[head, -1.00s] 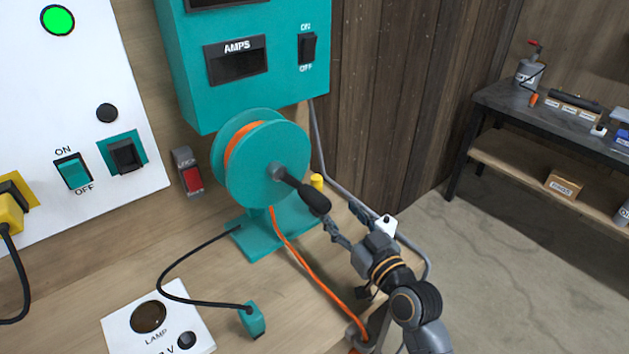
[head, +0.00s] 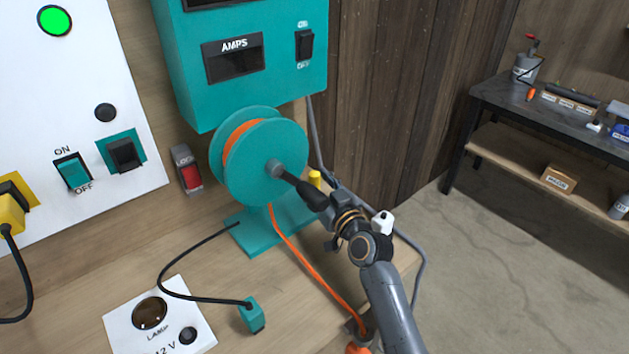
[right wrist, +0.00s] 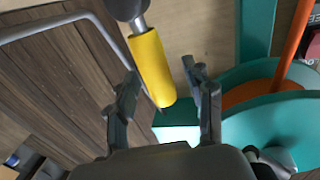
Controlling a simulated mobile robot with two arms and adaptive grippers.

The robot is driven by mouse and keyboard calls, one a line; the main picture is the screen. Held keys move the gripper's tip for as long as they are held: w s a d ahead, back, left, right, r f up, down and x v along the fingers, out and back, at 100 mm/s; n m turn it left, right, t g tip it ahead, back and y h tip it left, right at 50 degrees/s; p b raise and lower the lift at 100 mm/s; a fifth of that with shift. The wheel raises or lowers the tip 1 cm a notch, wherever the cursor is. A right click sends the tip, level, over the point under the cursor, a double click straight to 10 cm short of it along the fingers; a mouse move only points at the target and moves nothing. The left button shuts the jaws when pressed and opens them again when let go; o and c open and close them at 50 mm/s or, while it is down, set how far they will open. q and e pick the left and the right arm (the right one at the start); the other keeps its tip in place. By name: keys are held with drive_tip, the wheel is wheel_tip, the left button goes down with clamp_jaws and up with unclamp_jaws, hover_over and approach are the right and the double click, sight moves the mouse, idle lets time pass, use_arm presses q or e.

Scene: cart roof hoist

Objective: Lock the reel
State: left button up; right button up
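The teal reel (head: 240,175) carries orange cord on its drum and stands on a teal base. Its crank has a black grip (head: 312,195) that points toward my right arm. A yellow handle (head: 315,178) shows just behind the crank grip. My right gripper (head: 330,205) is beside the crank grip and the yellow handle, partly hidden. In the right wrist view, the right gripper (right wrist: 160,75) is open, with the yellow handle (right wrist: 152,75) between its spread fingers; I see no closed grip on it. The reel's teal flange (right wrist: 275,130) is at right there. My left gripper is out of view.
A grey box with a red part (head: 190,178) is on the wall left of the reel. The teal AMPS cabinet (head: 270,90) hangs above. A black cable with a teal plug (head: 252,316) and a lamp panel (head: 190,310) lie on the bench. A grey tube (head: 420,285) runs at the bench's right edge.

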clamp_jaws()
drive_tip(key=shift+w+d+r+m+p, duration=0.1)
drive_tip(key=shift+w+d+m+p, duration=0.15)
drive_tip(key=shift+m+p, duration=0.2)
drive_tip(key=shift+w+d+m+p, duration=0.25)
drive_tip(key=shift+d+m+p, duration=0.1)
drive_tip(key=shift+m, duration=0.2)
drive_tip(key=shift+w+d+f+m+g+p, duration=0.15)
drive_tip(key=shift+w+d+f+m+g, duration=0.25)
drive_tip(key=shift+m, duration=0.45)
drive_tip(key=shift+w+d+f+m+g+p, duration=0.15)
drive_tip(key=shift+w+d+f+m+g, duration=0.25)
drive_tip(key=shift+m, duration=0.45)
drive_tip(key=shift+s+r, duration=0.1)
drive_tip(key=shift+s, duration=0.05)
drive_tip(key=shift+c, duration=1.2)
unclamp_jaws()
drive_tip(key=shift+d, duration=0.1)
drive_tip(key=o, duration=0.4)
drive_tip(key=shift+s+r, duration=0.1)
drive_tip(key=shift+c, duration=0.2)
